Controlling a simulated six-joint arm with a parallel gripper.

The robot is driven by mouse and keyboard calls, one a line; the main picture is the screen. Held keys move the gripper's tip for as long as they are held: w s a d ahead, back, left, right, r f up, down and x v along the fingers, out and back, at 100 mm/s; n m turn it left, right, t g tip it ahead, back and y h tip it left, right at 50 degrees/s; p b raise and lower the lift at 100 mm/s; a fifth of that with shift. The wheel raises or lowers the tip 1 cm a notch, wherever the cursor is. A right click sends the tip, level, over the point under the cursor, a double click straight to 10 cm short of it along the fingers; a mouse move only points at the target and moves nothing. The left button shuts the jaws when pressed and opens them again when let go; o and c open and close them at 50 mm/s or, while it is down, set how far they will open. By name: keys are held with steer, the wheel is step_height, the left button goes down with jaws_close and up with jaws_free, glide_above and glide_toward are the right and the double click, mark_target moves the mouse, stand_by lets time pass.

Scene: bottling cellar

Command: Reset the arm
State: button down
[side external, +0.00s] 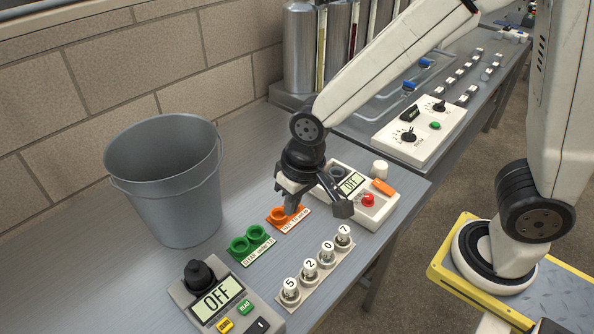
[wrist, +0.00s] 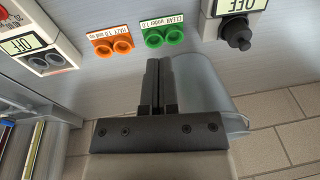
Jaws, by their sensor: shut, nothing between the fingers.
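My gripper (side external: 291,208) hangs at the middle of the bench with its fingers pointing down, in front of the orange holder in the side view. In the wrist view my gripper (wrist: 159,62) has its two dark fingers together with nothing between them. The orange two-cup holder (side external: 280,217), labelled HAZY, also shows in the wrist view (wrist: 111,51). The green two-cup holder (side external: 248,244), labelled CLEAR, lies beside it and shows in the wrist view (wrist: 164,38). Both holders look empty. I cannot tell the exact height of my fingertips above the bench.
A grey bucket (side external: 165,185) stands left of my gripper. Two meters reading OFF, one in front (side external: 217,298) and one behind (side external: 352,183), flank the holders. Several numbered vials stand in a rack (side external: 318,277) near the front edge. Steel cylinders (side external: 300,50) stand at the back.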

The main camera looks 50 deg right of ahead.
steer(key=s+d+f+t+h, duration=0.1)
steer(key=s+d, duration=0.2)
steer(key=d, duration=1.1)
steer(key=shift+s, duration=0.3)
stand_by(0.5)
